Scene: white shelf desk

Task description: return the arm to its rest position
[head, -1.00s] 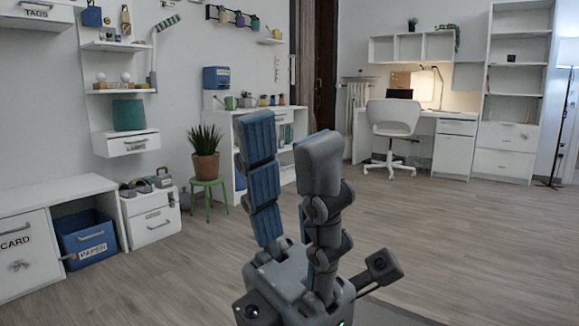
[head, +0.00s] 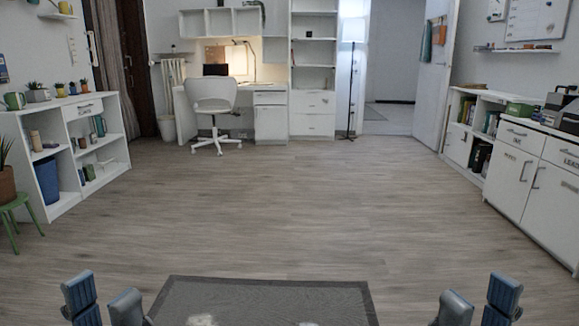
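My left gripper (head: 104,297) is at the bottom left of the head view. Its fingertips stand apart, with no object visible between them. My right gripper (head: 479,297) is at the bottom right, in a near mirror pose. Its fingertips also stand apart, with nothing visible between them. Both grippers point upward in the picture, low at the bottom edge. Their palms and most of both arms are cut off by the frame. Neither gripper touches any furniture.
The wooden floor (head: 300,210) ahead is clear. A white shelf unit (head: 117,152) stands on the left with a green stool (head: 22,204) beside it. White cabinets (head: 512,178) line the right. A white chair (head: 214,98) and desk (head: 271,118) stand at the back.

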